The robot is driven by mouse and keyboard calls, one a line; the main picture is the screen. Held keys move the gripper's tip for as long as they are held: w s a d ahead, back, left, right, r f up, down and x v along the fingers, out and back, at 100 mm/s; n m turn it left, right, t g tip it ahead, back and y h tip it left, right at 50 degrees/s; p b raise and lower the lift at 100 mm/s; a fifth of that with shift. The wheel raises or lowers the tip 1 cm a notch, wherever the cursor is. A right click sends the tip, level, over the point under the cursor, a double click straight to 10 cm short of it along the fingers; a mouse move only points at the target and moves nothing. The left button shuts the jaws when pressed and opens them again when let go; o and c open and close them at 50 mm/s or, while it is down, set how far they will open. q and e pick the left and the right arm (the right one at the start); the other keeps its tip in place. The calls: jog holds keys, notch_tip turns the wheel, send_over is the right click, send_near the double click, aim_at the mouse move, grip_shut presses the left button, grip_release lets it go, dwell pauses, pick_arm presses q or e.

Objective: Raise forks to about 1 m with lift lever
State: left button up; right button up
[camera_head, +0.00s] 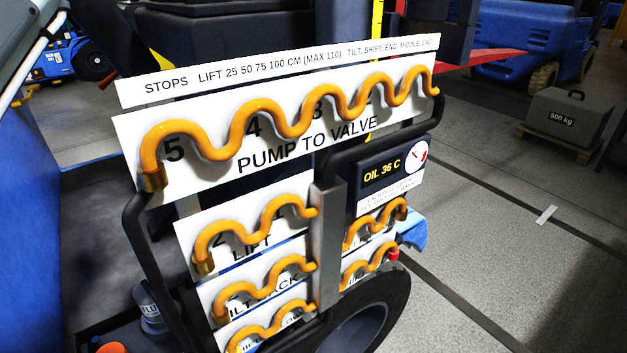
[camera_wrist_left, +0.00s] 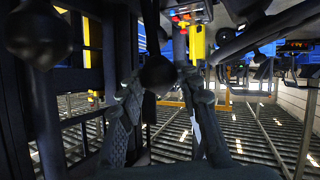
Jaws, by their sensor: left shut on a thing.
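In the left wrist view my left gripper (camera_wrist_left: 160,92) has its two dark fingers on either side of a black ball knob (camera_wrist_left: 157,73) on a lever. It is shut on this knob; no label shows there to tell which lever it is. In the head view a white panel marked LIFT (camera_head: 250,215) carries an orange wavy pipe. A red bar (camera_head: 480,57), possibly a fork, shows behind the panels; its height cannot be told. A yellow mast strip (camera_head: 377,18) stands behind. My right gripper is in neither view.
A stops sign (camera_head: 280,68) lists lift 25, 50, 75, 100 cm (max 110). An oil gauge panel (camera_head: 383,172) reads 36 C. A 500 kg weight (camera_head: 565,118) sits on a pallet at right.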

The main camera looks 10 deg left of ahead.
pick_arm(q)
jog(key=shift+w+d+f, duration=0.1)
jog(key=shift+d+f, duration=0.05)
dwell(0.4)
jog(key=shift+w+d+r+p, duration=0.2)
jog(key=shift+w+d+p, duration=0.3)
jog(key=shift+p, duration=0.2)
jog(key=shift+w+f, duration=0.1)
jog(key=shift+f, duration=0.05)
jog(key=shift+a+r, duration=0.15)
jog(key=shift+r, duration=0.1)
dwell(0.9)
jog(key=shift+w+d+r, duration=0.1)
jog(key=shift+w+d, duration=0.45)
jog(key=shift+d, duration=0.05)
jog(key=shift+w+d, duration=0.4)
jog(key=shift+w, duration=0.1)
